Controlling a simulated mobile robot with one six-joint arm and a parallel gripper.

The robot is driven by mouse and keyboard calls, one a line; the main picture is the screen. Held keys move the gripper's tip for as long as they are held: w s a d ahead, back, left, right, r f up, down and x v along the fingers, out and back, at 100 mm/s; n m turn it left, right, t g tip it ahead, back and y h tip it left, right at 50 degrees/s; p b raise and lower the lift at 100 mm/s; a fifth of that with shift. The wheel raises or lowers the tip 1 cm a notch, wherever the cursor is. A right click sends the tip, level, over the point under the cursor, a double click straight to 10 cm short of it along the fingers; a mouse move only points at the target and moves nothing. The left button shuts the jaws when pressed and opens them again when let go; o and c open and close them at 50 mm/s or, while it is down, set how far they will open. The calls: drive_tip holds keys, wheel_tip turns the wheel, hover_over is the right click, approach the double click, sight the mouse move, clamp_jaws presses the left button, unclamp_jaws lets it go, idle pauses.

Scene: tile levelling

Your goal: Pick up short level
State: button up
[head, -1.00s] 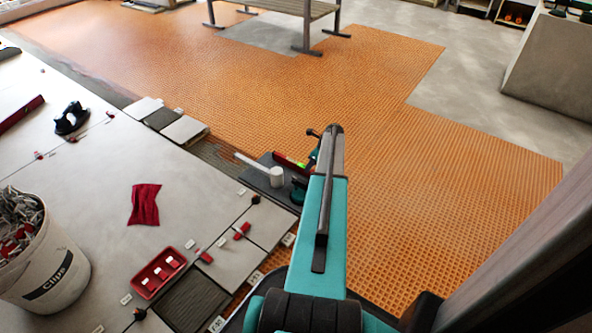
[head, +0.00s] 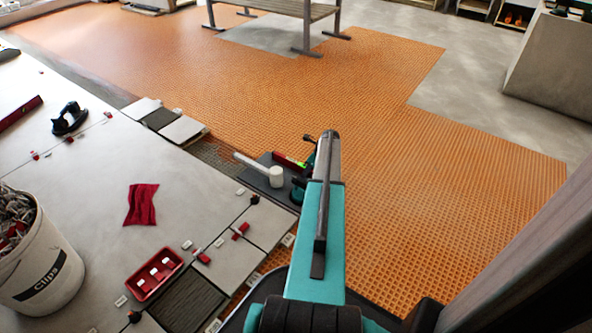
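The short level (head: 287,160), a small red bar with a bright green part, lies on a dark board (head: 266,181) near the middle of the head view. Its right end runs close to my arm, and part of it may be hidden there. My gripper (head: 309,150) is at the far end of my teal arm, just right of the level. The arm link covers most of it, so its fingers do not show clearly. I cannot tell whether it touches the level.
A white mallet (head: 276,178) lies on the same board, beside the level. Grey tiles (head: 229,262), a red tray (head: 154,274), a red cloth (head: 141,204) and a clip bucket (head: 37,262) are at left. A longer red bar (head: 20,113) lies far left. Orange matting (head: 430,190) is open at right.

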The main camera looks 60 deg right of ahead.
drive_tip(key=shift+c, duration=0.4)
clamp_jaws()
drive_tip(key=shift+r, duration=0.15)
drive_tip(key=shift+r+p, duration=2.6)
drive_tip(key=shift+r, duration=2.3)
drive_tip(key=shift+s, duration=0.1)
